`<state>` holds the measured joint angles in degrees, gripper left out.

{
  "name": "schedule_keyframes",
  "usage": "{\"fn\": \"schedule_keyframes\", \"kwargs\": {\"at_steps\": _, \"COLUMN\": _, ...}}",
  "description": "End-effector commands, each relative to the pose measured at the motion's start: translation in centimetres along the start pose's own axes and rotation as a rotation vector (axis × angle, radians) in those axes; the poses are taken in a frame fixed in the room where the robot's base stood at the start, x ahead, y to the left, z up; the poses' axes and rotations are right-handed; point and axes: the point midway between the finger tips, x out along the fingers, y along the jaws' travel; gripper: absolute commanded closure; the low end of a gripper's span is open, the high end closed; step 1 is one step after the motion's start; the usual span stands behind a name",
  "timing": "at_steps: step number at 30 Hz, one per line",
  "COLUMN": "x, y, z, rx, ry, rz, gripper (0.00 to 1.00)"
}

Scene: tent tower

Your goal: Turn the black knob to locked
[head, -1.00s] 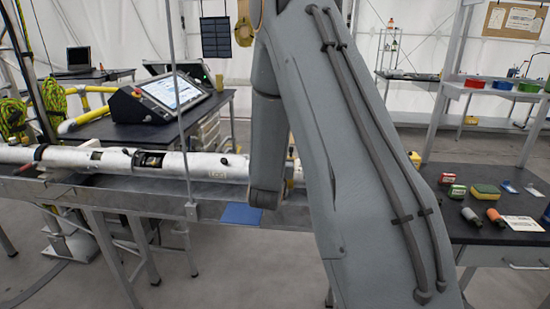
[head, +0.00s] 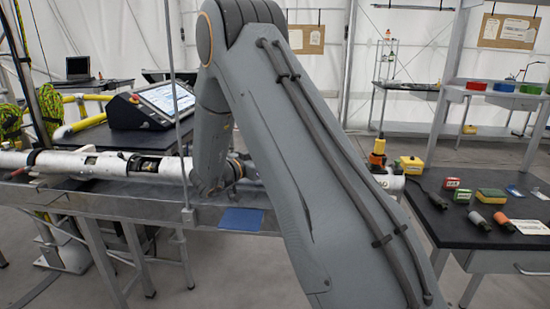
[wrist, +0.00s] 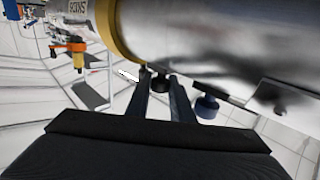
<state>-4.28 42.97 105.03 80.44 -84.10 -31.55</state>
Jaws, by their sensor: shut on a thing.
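A black knob (wrist: 160,84) sits on the underside of a silver tube (wrist: 215,35) in the wrist view, beside a yellow-gold ring. My gripper (wrist: 159,77) has one finger on each side of the knob and is shut on it. The fingers partly cover the knob, and I cannot read any lock marking. In the head view, the long tube (head: 80,162) lies along a grey bench, and my arm reaches down to it. The arm hides the knob and fingertips there.
A second dark blue knob (wrist: 206,107) hangs from the tube just right of my fingers. A black table (head: 475,250) with small items stands at right. A console (head: 155,106) is behind the tube.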

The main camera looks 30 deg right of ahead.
Motion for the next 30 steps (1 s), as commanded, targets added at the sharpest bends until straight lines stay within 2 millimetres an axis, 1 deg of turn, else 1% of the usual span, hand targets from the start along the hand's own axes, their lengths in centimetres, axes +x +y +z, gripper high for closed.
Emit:
{"fn": "schedule_keyframes", "kwargs": {"at_steps": 1, "x": 0.08, "y": -0.23, "z": -0.36, "rx": 0.007, "ry": 0.005, "rz": 0.007, "gripper": 1.0}}
{"fn": "schedule_keyframes", "kwargs": {"at_steps": 17, "x": 0.05, "y": -0.14, "z": -0.4, "rx": 0.006, "ry": 0.004, "rz": 0.027, "gripper": 1.0}}
{"fn": "schedule_keyframes", "kwargs": {"at_steps": 18, "x": 0.05, "y": -0.14, "z": -0.4, "rx": 0.006, "ry": 0.004, "rz": 0.027, "gripper": 0.73}}
{"fn": "schedule_keyframes", "kwargs": {"at_steps": 26, "x": -0.06, "y": -0.1, "z": -0.18, "rx": 0.003, "ry": 0.001, "rz": 0.026, "gripper": 0.72}}
{"fn": "schedule_keyframes", "kwargs": {"at_steps": 30, "x": -0.78, "y": -0.18, "z": -0.11, "rx": 0.002, "ry": 0.001, "rz": 0.025, "gripper": 0.72}}
